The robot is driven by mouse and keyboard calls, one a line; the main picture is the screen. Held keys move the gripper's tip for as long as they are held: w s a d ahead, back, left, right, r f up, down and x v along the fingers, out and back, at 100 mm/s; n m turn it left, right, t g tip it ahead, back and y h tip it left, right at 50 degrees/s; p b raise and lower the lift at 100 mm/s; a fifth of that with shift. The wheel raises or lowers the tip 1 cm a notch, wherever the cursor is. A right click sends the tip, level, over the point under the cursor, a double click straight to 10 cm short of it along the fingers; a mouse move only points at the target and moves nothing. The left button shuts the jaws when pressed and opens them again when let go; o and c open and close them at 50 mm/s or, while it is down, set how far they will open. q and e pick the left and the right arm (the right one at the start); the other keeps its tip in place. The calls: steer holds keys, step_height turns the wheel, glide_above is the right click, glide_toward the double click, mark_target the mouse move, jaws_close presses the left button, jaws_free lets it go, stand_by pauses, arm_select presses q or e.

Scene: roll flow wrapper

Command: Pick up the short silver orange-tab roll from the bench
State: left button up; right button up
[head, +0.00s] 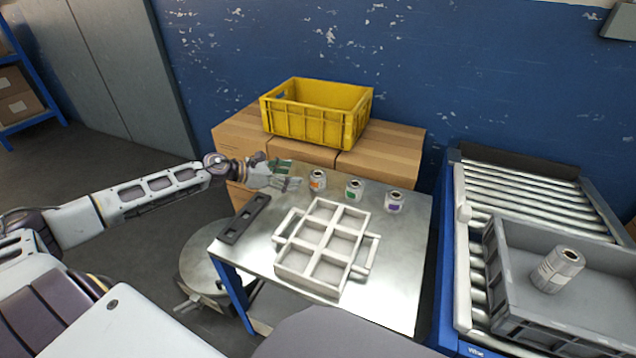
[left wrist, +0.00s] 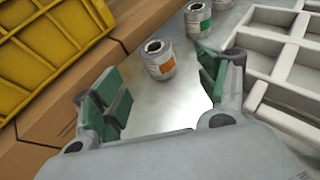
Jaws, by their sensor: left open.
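The short silver roll with the orange tab (head: 318,181) stands upright on the metal bench (head: 395,262), near its back edge. In the left wrist view the orange-tab roll (left wrist: 159,61) stands ahead of my left gripper, beyond the fingertips and roughly between them. My left gripper (head: 287,175) is open and empty, just left of the roll in the head view; its green-padded fingers (left wrist: 160,90) are spread wide and apart from the roll. My right gripper is not in view.
Green-tab (head: 354,190) and purple-tab (head: 394,201) rolls stand to the right. A white divided tray (head: 288,262) and a dark slotted bar (head: 243,219) lie on the bench. A yellow crate (head: 305,122) sits on cartons behind. A grey bin (head: 515,310) holding a roll stands on rollers.

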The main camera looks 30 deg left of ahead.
mark_target(313, 175)
arm_select(q)
steer(key=shift+b+x, duration=0.3)
steer(key=shift+x, duration=2.4)
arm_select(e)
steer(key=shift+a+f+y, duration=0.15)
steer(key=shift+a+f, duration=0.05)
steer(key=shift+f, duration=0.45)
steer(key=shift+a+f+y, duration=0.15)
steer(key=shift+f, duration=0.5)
arm_select(q)
steer(key=shift+w+d+b, duration=0.1)
steer(key=shift+w+b, duration=0.1)
steer(key=shift+b, duration=0.1)
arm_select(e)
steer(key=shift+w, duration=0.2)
arm_select(q)
steer(key=shift+w+d, duration=0.2)
steer(key=shift+w, duration=0.1)
steer(key=shift+w+d+f, duration=0.15)
steer(key=shift+w+f, duration=0.05)
steer(key=shift+w, duration=0.15)
steer(key=shift+b+x, duration=0.45)
steer(key=shift+x, duration=1.2)
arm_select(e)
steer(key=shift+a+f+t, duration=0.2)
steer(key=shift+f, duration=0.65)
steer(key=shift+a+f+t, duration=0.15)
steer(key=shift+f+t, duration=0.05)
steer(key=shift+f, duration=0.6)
